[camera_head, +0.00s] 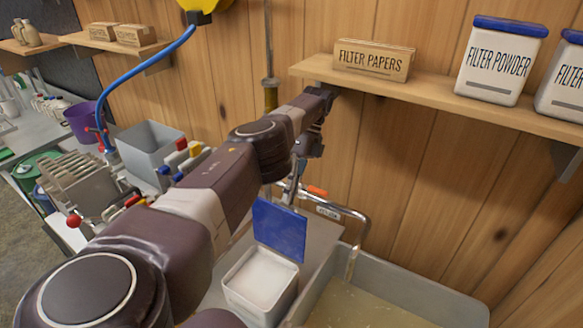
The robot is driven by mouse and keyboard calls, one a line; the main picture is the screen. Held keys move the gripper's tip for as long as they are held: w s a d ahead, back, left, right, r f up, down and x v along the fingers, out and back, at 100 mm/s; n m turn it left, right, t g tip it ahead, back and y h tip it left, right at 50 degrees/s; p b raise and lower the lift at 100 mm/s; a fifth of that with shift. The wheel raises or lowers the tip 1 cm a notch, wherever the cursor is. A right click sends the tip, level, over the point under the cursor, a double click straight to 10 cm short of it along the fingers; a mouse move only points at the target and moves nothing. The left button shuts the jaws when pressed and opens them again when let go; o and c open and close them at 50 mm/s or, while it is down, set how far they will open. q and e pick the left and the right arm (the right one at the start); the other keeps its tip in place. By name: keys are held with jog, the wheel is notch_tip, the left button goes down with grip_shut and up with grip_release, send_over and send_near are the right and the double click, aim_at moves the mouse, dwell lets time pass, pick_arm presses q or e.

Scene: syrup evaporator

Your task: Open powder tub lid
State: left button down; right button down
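The powder tub (258,288) is a white square container on the counter beside the sink, at the lower middle of the head view. Its blue lid (279,230) stands raised at the tub's back edge, and white powder shows inside. My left arm reaches across from the lower left toward the wall. My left gripper (294,184) hangs from the arm's far end, just above and behind the raised lid. I cannot tell whether its fingers are apart or touch the lid. My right gripper is not in view.
A sink (455,306) holding cloudy liquid lies right of the tub, with a metal faucet (345,210) behind. A wall shelf (430,84) holds filter papers (374,60) and closed filter powder tubs (499,62). A grey bin (150,150) and a crowded bench lie left.

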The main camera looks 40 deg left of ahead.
pick_arm(q)
jog(key=shift+s+d+f, duration=0.15)
jog(key=shift+f, duration=0.4)
jog(key=shift+s+d+f, duration=0.1)
jog(key=shift+d+f, duration=0.05)
jog(key=shift+f, duration=0.35)
jog(key=c, duration=2.1)
grip_release()
jog(key=shift+o, duration=0.3)
jog(key=shift+w+a+f, duration=0.2)
jog(key=shift+w, duration=0.15)
jog(key=shift+s+r, duration=0.2)
jog(key=shift+r, duration=0.1)
jog(key=shift+w+a, duration=0.1)
jog(key=shift+w, duration=0.05)
